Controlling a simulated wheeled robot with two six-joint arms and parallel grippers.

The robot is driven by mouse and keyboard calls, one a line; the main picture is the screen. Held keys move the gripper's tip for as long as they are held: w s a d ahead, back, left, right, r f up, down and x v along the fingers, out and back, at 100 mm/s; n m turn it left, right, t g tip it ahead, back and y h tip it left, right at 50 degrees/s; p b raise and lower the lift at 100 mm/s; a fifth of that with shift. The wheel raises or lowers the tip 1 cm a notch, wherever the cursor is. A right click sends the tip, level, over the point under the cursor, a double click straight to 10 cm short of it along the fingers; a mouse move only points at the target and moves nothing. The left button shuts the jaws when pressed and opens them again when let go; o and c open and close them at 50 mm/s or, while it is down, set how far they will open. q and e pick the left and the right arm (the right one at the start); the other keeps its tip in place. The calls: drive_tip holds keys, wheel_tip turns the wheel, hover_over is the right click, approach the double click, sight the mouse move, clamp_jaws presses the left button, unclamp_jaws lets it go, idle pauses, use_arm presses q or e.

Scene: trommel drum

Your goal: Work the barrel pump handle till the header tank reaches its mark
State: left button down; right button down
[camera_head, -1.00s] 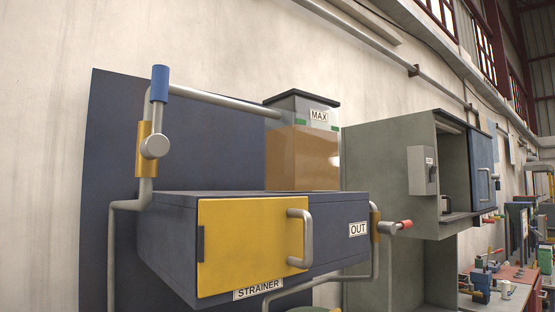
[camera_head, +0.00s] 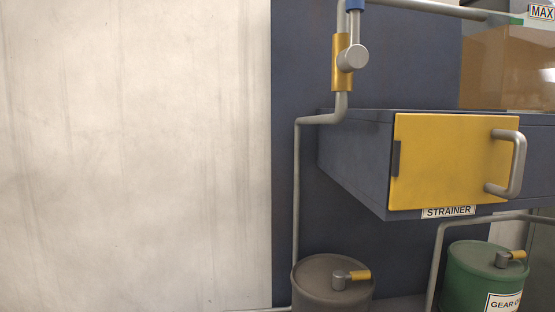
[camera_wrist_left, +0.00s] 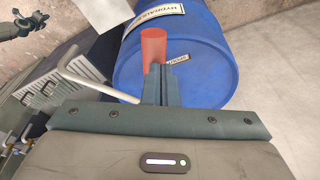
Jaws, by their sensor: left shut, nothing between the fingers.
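The header tank (camera_head: 505,70) is cut off at the top right of the head view. Brown liquid fills its visible part up to just under a green mark (camera_head: 516,20), beside a MAX label (camera_head: 541,11). In the left wrist view, my left gripper (camera_wrist_left: 160,80) is shut and empty. Its fingertips overlap the lower part of a red cylindrical grip (camera_wrist_left: 153,46); I cannot tell whether they touch. A blue barrel (camera_wrist_left: 205,60) with a label lies behind them. A bent pale rod (camera_wrist_left: 95,87) is left of the fingers. No gripper shows in the head view.
A yellow-doored STRAINER box (camera_head: 450,160) juts from the dark panel. Below stand a grey barrel (camera_head: 325,285) and a green barrel (camera_head: 475,270). A pipe with a yellow-sleeved valve (camera_head: 341,70) rises at the panel's left. A dark jointed part (camera_wrist_left: 30,22) is at the wrist view's top left.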

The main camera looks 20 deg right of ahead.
use_arm(q)
wheel_tip(320, 180, up, 6)
drive_tip(key=p, duration=0.5)
drive_tip(key=shift+f, duration=0.2)
drive_tip(key=shift+r+p, duration=1.05)
drive_tip(key=shift+r, duration=1.8)
